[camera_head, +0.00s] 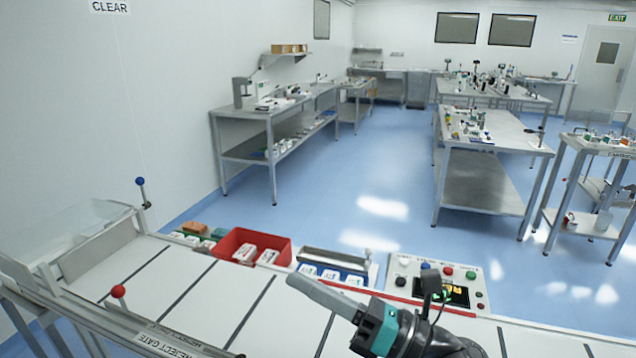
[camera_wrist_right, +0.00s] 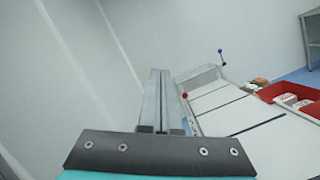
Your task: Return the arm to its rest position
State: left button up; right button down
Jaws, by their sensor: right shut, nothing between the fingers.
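My right gripper (camera_head: 300,288) reaches in from the lower right in the head view. Its long grey fingers point left and are together, with nothing between them. It is in front of the white web table (camera_head: 180,290) and overlaps the table's far edge in the picture. In the right wrist view the shut fingers (camera_wrist_right: 160,95) point up the picture towards a plain wall. My left gripper is in neither view.
A red bin (camera_head: 228,245) with white packs, a blue bin (camera_head: 330,264) and a control panel (camera_head: 440,283) with buttons line the table's far edge. A red-knobbed lever (camera_head: 118,291) and a blue-knobbed lever (camera_head: 140,182) stand up at the left. Blue floor lies open beyond.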

jog(key=w+d+f+m+t+h, duration=0.15)
jog(key=d+m+t+h, duration=0.3)
jog(key=m, duration=0.55)
jog(key=w+d+m+t+h, duration=0.35)
jog(key=m+t+h, duration=0.25)
jog(key=m, duration=0.3)
jog(key=s+d+f+m+g+h, duration=0.45)
jog(key=d+f+m+h, duration=0.35)
jog(key=f+m, duration=0.4)
jog(key=s+d+f+m+g, duration=0.1)
jog(key=s+f+m+g, duration=0.45)
jog(key=s, duration=0.45)
jog(key=s+f+m+g, duration=0.4)
jog(key=s+f+g, duration=0.2)
jog(key=s, duration=0.4)
notch_tip(320, 180, down, 25)
jog(key=s+g+b, duration=0.1)
jog(key=s+b, duration=0.1)
jog(key=b, duration=0.1)
jog(key=s+d+f+g+b, duration=0.1)
jog(key=s+d+f+b, duration=0.2)
jog(key=s+f, duration=1.2)
jog(key=shift+f, duration=0.95)
jog(key=shift+h, duration=0.25)
